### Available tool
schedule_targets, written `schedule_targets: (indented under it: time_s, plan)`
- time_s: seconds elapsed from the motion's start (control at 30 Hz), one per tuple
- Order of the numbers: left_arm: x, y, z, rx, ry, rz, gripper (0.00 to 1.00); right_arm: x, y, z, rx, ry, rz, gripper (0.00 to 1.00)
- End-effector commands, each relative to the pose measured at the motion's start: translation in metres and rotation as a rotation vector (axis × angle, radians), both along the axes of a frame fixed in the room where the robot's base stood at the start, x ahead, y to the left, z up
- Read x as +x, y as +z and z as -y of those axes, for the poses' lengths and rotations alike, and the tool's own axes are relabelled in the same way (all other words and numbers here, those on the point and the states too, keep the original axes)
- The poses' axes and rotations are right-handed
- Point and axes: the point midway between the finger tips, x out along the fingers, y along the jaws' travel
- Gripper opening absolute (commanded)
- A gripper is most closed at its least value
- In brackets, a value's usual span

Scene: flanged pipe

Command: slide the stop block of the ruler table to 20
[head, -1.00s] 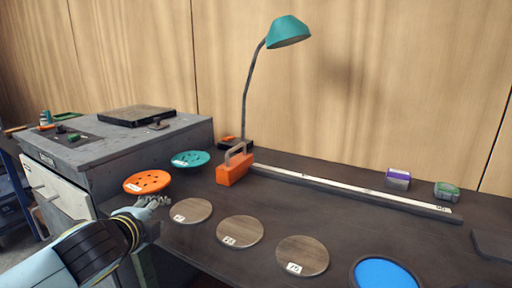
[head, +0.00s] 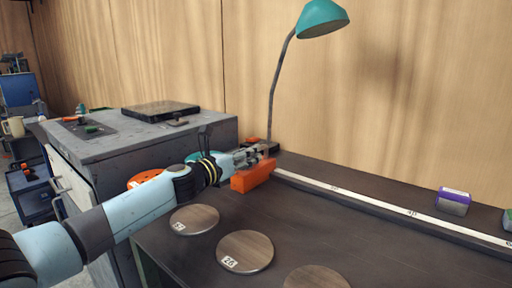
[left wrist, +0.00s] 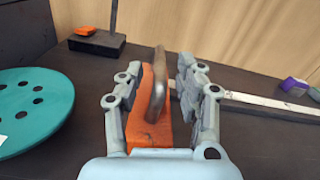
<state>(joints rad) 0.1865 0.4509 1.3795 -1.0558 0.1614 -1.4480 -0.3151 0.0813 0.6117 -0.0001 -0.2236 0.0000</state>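The orange stop block (head: 252,176) sits at the near-left end of the white ruler strip (head: 385,203) on the dark table. In the left wrist view the block (left wrist: 147,130) carries a curved metal handle (left wrist: 157,85). My left gripper (head: 262,155) is at the block's top. In the left wrist view its two fingers (left wrist: 158,78) stand apart, one on each side of the handle, with gaps visible. The gripper hides most of the handle in the head view. The ruler's marks are too small to read surely. My right gripper is out of view.
A teal lamp (head: 322,18) stands behind the block. A teal perforated disc (left wrist: 30,108) lies left of the gripper. Wooden discs (head: 245,251) lie at the front. A purple-topped box (head: 453,201) stands behind the ruler. The tabletop right of the block is clear.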

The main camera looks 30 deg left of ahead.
Motion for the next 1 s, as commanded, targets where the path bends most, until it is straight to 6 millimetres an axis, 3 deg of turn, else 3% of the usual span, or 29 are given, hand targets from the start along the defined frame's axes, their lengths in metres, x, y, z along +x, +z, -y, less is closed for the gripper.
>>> schedule_targets:
  time_s: [0.23, 0.57, 0.87, 1.0]
  plan:
    - [0.033, -0.002, 0.003, -0.002, 0.0, -0.001, 0.36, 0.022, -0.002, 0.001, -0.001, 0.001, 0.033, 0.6]
    - [0.038, -0.002, 0.004, -0.002, 0.0, -0.002, 0.36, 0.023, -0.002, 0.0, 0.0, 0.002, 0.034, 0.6]
    - [0.037, -0.002, 0.003, -0.002, 0.0, -0.001, 0.0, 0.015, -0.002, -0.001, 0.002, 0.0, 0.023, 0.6]
    - [0.037, -0.002, 0.003, -0.002, 0.0, -0.001, 0.0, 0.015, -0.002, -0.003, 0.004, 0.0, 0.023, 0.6]
